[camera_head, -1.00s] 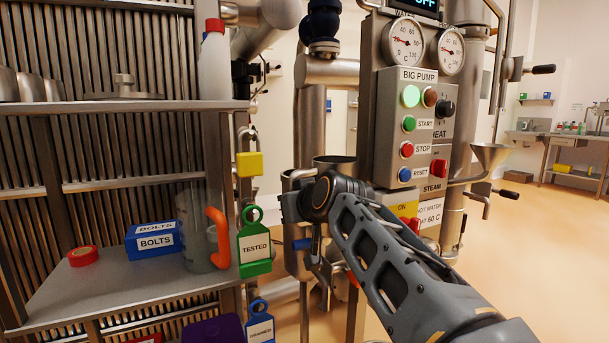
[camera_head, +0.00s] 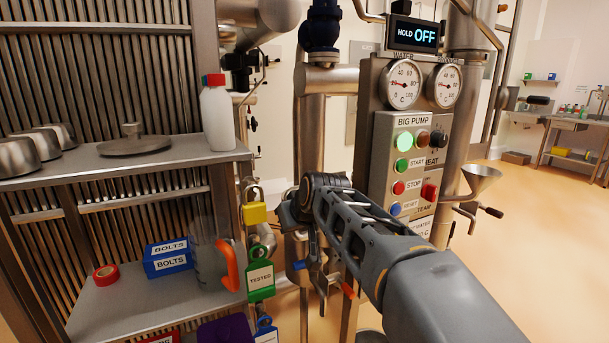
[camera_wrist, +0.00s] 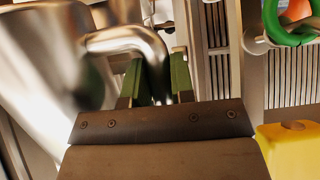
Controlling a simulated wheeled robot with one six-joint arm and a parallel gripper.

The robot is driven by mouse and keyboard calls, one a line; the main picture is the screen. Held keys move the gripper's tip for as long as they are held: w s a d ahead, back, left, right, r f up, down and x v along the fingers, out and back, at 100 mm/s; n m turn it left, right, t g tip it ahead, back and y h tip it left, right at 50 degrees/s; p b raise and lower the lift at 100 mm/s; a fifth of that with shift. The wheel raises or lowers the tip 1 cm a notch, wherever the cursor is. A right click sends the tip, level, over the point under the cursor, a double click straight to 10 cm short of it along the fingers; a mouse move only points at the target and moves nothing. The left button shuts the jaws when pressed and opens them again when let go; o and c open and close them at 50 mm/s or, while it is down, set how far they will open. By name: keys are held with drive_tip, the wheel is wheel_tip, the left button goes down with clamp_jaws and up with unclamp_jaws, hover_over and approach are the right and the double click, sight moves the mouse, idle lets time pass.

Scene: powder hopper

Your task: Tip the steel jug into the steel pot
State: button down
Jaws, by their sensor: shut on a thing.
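My gripper (camera_wrist: 156,80) is shut on the bent steel handle of the steel jug (camera_wrist: 35,50), with a green-padded finger on each side of it. The jug's shiny body fills the left of the wrist view, close and blurred; its contents do not show. In the head view my arm reaches forward at the centre, and my wrist and forearm hide the jug. I cannot pick out the steel pot for sure. A small grey rounded surface (camera_head: 371,337) shows at the bottom edge of the head view, too cut off to name.
A shelf unit (camera_head: 120,163) on the left carries steel bowls (camera_head: 35,145), a white bottle (camera_head: 216,118), blue BOLTS boxes (camera_head: 168,257) and an orange-handled clear jug (camera_head: 212,265). A yellow block (camera_head: 254,213) and a green TESTED tag (camera_head: 260,280) hang nearby. The BIG PUMP panel (camera_head: 408,160) stands just beyond my arm.

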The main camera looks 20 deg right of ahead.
drive_tip(key=shift+w+a+r+g+p, duration=0.15)
drive_tip(key=shift+r+g+p, duration=0.4)
drive_tip(key=shift+p, duration=1.05)
drive_tip(key=shift+w+d+r+g+p, duration=0.1)
drive_tip(key=shift+w+r+g+p, duration=0.4)
drive_tip(key=shift+p, duration=1.15)
drive_tip(key=shift+a+r+g+p, duration=0.1)
drive_tip(key=shift+r+g+p, duration=0.45)
drive_tip(key=shift+p, duration=1.05)
drive_tip(key=r+p, duration=0.1)
drive_tip(key=p, duration=0.1)
drive_tip(key=shift+h+p, duration=0.3)
drive_tip(key=shift+p, duration=0.1)
drive_tip(key=shift+f+g, duration=0.3)
drive_tip(key=shift+g, duration=0.1)
drive_tip(key=shift+r+p, duration=0.1)
drive_tip(key=shift+p, duration=0.2)
drive_tip(key=shift+r+g+p, duration=0.25)
drive_tip(key=shift+g+p, duration=0.05)
drive_tip(key=shift+p, duration=0.55)
drive_tip(key=shift+s+r+g+h+p, duration=0.2)
drive_tip(key=shift+g+p, duration=0.65)
drive_tip(key=shift+p, duration=1.45)
drive_tip(key=shift+w+f+g+h+p, duration=0.1)
drive_tip(key=shift+g+h+p, duration=0.2)
drive_tip(key=shift+g+p, duration=1.25)
drive_tip(key=shift+r+m+t+h+p, duration=0.1)
drive_tip(key=shift+m+t+h+p, duration=0.4)
drive_tip(key=shift+p, duration=1.35)
